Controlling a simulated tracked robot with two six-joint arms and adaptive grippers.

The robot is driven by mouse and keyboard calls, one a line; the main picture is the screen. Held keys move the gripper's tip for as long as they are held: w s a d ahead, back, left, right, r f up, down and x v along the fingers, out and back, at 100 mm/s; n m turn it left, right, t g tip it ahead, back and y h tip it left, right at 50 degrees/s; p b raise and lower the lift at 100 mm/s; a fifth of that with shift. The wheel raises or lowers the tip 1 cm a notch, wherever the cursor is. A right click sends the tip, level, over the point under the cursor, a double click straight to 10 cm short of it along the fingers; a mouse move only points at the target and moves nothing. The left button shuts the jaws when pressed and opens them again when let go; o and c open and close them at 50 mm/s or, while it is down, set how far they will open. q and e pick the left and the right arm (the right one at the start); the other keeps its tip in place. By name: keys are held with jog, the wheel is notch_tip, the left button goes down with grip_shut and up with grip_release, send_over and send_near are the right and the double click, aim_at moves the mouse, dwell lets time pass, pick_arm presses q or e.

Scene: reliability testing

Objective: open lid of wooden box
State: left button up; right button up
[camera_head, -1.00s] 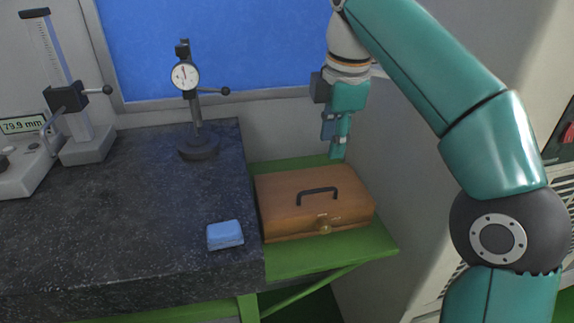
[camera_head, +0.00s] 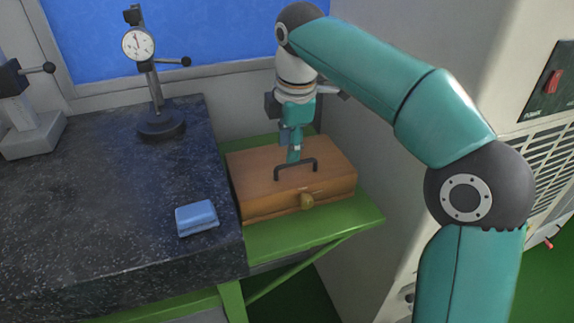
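The wooden box (camera_head: 255,185) sits on a green side shelf right of the dark granite table. Its lid is closed. A dark handle (camera_head: 296,168) stands on top of the lid, and a brass-coloured latch or knob (camera_head: 307,201) is on the front face. My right gripper (camera_head: 294,156) points down over the lid, just behind the handle. Its fingers look close together, but whether they are open or shut is unclear. I cannot tell whether they touch the handle or the lid. My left gripper is out of view.
The granite table (camera_head: 90,220) holds a blue block (camera_head: 197,217), a dial gauge on a stand (camera_head: 150,70) and a height gauge (camera_head: 30,130). The green shelf (camera_head: 320,226) has bare space in front of the box. A pale cabinet (camera_head: 400,70) stands close on the right.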

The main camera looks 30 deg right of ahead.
aim_at(287, 164)
jog(key=shift+w+d+f+b, duration=0.1)
jog(key=shift+w+f+b, duration=0.1)
jog(key=shift+f, duration=0.9)
jog(key=shift+w+f+b, duration=0.1)
jog(key=shift+w+f, duration=0.1)
jog(key=shift+f, duration=0.85)
grip_shut()
